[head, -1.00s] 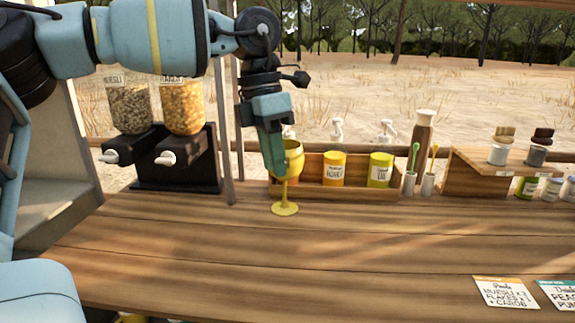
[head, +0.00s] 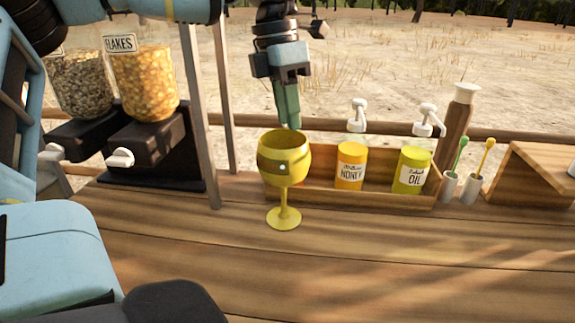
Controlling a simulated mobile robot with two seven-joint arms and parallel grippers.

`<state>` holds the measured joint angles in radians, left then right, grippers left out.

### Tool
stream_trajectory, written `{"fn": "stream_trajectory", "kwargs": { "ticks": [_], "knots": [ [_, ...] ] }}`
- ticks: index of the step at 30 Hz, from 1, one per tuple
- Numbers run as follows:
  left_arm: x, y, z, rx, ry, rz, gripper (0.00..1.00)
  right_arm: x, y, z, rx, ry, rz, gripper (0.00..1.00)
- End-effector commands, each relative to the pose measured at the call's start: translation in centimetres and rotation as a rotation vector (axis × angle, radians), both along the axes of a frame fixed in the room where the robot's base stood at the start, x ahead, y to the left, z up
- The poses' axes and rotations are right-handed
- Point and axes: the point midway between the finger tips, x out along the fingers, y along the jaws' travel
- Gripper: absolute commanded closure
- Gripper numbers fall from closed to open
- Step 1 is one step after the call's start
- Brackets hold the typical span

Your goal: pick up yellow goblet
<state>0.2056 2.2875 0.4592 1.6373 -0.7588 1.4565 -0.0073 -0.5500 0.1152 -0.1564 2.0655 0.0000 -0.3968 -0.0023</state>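The yellow goblet (head: 284,160) stands upright on the wooden counter, in front of the left end of a wooden condiment box. My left gripper (head: 289,126) points down from above, its fingers reaching the level of the goblet's rim. I see the fingers nearly edge-on, so the gap between them does not show. Their tips end at or behind the far rim; I cannot tell if they touch it. My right gripper is not in view.
The wooden box (head: 385,198) holds a honey jar (head: 350,168) and an oil jar (head: 411,172) with pumps. Cereal dispensers (head: 148,95) and a metal post (head: 204,120) stand left. Spoon cups (head: 472,189) stand right. The counter (head: 400,260) in front is clear.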

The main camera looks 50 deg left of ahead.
Motion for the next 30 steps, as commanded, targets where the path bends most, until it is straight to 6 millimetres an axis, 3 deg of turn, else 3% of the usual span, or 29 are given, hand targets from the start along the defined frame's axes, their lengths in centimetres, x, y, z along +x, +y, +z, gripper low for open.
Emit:
{"fn": "stream_trajectory", "kwargs": {
  "ticks": [8, 16, 22, 30],
  "knots": [
    [0.0, 0.0, -0.1, 0.000, 0.000, -0.001, 0.71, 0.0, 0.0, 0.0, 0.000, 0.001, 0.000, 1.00],
    [0.1, -0.3, -2.4, 0.001, 0.002, 0.000, 0.71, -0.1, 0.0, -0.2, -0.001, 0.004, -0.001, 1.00],
    [0.1, -0.4, -2.9, 0.000, 0.002, 0.000, 0.71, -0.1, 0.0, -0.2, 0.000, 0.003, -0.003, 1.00],
    [0.3, -0.6, -6.4, 0.000, 0.002, 0.000, 0.71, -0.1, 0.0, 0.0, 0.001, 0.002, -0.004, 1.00]
  ]
}}
